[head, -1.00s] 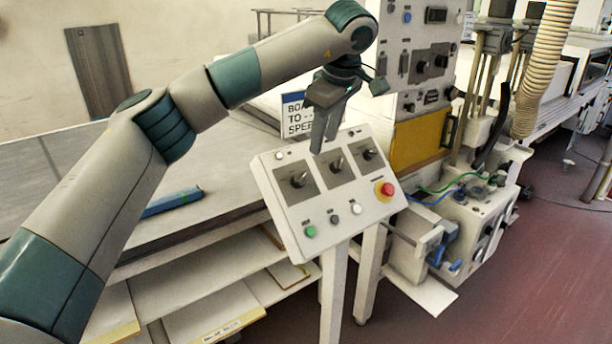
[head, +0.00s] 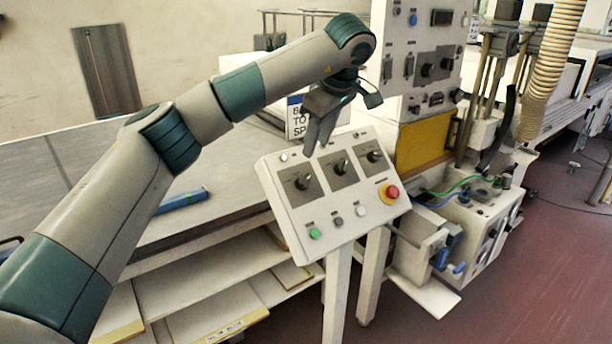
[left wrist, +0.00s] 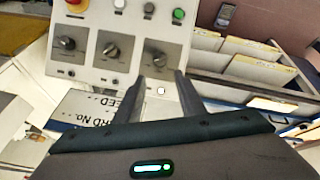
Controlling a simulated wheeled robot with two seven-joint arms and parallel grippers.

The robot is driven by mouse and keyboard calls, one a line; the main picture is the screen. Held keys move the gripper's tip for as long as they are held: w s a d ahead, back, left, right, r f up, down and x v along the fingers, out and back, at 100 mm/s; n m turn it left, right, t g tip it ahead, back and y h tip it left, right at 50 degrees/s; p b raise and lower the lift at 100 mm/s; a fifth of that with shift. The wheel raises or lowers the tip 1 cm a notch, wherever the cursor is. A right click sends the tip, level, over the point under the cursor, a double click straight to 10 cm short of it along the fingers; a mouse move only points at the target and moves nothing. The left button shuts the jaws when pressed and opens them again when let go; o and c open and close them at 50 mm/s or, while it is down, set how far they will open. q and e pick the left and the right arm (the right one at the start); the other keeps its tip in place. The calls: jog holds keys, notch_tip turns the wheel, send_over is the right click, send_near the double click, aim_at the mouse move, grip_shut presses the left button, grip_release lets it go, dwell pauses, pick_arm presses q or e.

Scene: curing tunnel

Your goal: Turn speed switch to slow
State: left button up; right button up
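A tilted white control panel (head: 287,222) stands on a post. It carries three dark rotary switches, left (head: 303,182), middle (head: 341,168) and right (head: 374,157); their labels are too small to read, so I cannot tell which is the speed switch. My left gripper (head: 314,147) hangs over the panel's upper edge, behind the left and middle switches. In the left wrist view its two fingers (left wrist: 158,88) are apart with nothing between them. The left switch (left wrist: 156,60) shows just beyond the fingertips, apparently untouched. My right gripper is not seen.
The panel also has a red emergency button (head: 391,193), a green button (head: 314,234) and other small buttons. A sign (head: 297,118) stands behind my gripper. A taller switch cabinet (head: 418,95) is behind to the right. A blue object (head: 183,200) lies on the table.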

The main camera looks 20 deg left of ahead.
pick_arm(q)
jog(key=p, duration=0.1)
send_near(305, 179)
jog(key=f, duration=0.1)
jog(key=p+x, duration=0.2)
jog(key=x, duration=0.6)
jog(key=shift+w+a+p, duration=0.15)
jog(key=shift+w+p, duration=0.1)
jog(key=shift+p, duration=0.1)
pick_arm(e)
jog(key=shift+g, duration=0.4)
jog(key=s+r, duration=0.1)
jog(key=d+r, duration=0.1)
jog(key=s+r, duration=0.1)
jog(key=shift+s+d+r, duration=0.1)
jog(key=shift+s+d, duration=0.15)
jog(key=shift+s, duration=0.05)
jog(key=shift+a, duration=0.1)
pick_arm(q)
jog(key=c, duration=0.7)
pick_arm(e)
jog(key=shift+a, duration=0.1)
